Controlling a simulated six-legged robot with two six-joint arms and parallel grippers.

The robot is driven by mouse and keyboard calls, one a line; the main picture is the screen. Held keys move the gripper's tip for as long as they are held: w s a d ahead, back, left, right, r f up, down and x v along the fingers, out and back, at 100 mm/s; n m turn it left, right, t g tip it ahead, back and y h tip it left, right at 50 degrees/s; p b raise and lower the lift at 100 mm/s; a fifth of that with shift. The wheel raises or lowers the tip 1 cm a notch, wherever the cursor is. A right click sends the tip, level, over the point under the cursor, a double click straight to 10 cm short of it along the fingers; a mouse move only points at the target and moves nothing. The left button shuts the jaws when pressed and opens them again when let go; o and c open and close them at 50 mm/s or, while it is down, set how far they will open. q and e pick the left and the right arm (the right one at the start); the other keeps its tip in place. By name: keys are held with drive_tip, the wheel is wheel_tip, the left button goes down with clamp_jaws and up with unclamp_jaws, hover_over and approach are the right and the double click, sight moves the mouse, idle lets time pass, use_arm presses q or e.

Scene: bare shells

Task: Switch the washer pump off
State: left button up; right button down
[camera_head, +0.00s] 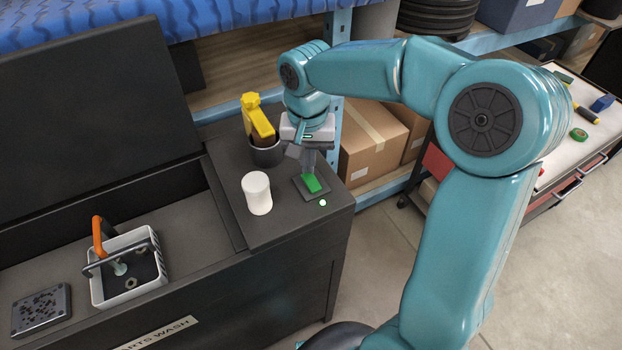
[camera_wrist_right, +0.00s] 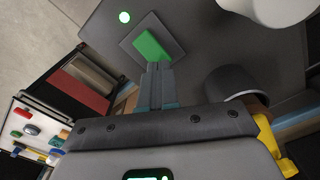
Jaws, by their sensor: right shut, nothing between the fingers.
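The washer pump switch is a green rocker (camera_head: 312,184) on a dark square plate, on top of the dark parts washer (camera_head: 228,180). My right gripper (camera_head: 309,172) is shut and empty, pointing down at the rocker. Its fingertips (camera_wrist_right: 159,68) are at the rocker's edge; I cannot tell whether they touch it. My left gripper is not in view.
A white cylinder (camera_head: 257,193) stands left of the switch, and a dark cup (camera_head: 266,154) holding a yellow item (camera_head: 256,116) stands behind. Cardboard boxes (camera_head: 366,140) sit on the shelf behind.

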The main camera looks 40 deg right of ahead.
drive_tip(key=shift+f+b, duration=0.75)
drive_tip(key=shift+f, duration=0.2)
idle(0.9)
drive_tip(key=shift+r, duration=0.1)
wheel_tip(320, 180, up, 7)
drive_tip(key=p, duration=0.6)
drive_tip(key=shift+s, duration=0.1)
idle(0.5)
